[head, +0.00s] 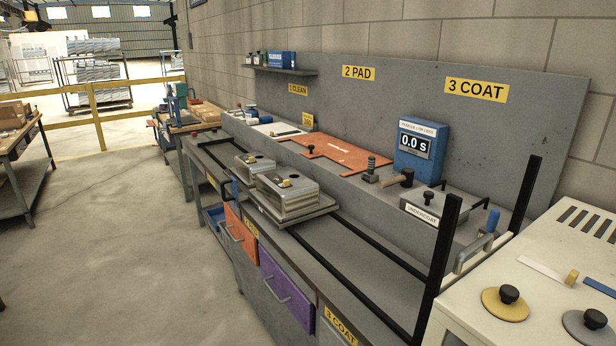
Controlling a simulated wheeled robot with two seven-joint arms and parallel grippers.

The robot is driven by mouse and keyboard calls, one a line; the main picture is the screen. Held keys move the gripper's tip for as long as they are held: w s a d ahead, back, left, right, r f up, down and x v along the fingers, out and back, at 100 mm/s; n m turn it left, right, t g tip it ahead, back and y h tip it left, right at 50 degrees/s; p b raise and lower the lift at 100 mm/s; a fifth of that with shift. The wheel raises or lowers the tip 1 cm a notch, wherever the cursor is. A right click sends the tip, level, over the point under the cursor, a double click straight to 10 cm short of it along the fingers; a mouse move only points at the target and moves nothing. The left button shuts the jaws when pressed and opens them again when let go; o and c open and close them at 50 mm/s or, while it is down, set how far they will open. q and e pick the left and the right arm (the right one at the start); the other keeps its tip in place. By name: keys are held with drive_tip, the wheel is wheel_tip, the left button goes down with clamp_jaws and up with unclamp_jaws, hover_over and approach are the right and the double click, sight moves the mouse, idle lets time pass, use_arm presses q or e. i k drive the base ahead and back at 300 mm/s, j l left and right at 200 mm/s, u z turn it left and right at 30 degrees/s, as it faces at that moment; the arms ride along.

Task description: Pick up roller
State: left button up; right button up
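A tool with a blue upright handle and a grey metal frame (481,242) is at the right end of the bench, beside the black posts and close to the cream cabinet. It looks like the roller, but its lower part is too small to make out clearly. A short tool with a wooden handle (393,179) lies on the raised shelf in front of the blue timer box. A dark ribbed upright piece (371,167) stands just left of it. Neither of my grippers is in the head view.
A metal box labelled UNDERCOAT (445,206) sits near the blue timer box (420,148). An orange mat (338,152) lies on the shelf. The cream cabinet (548,262) fills the lower right. Floor at left is clear.

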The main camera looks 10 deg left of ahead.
sight(368, 176)
drive_tip(key=i+j+z, duration=0.1)
drive_tip(key=j, duration=0.25)
drive_tip(key=i+j, duration=0.2)
drive_tip(key=j, duration=0.15)
drive_tip(key=i+j+z, duration=0.15)
drive_tip(key=j, duration=0.2)
drive_tip(key=i+j, duration=0.15)
drive_tip(key=j, duration=0.2)
drive_tip(key=z, duration=0.05)
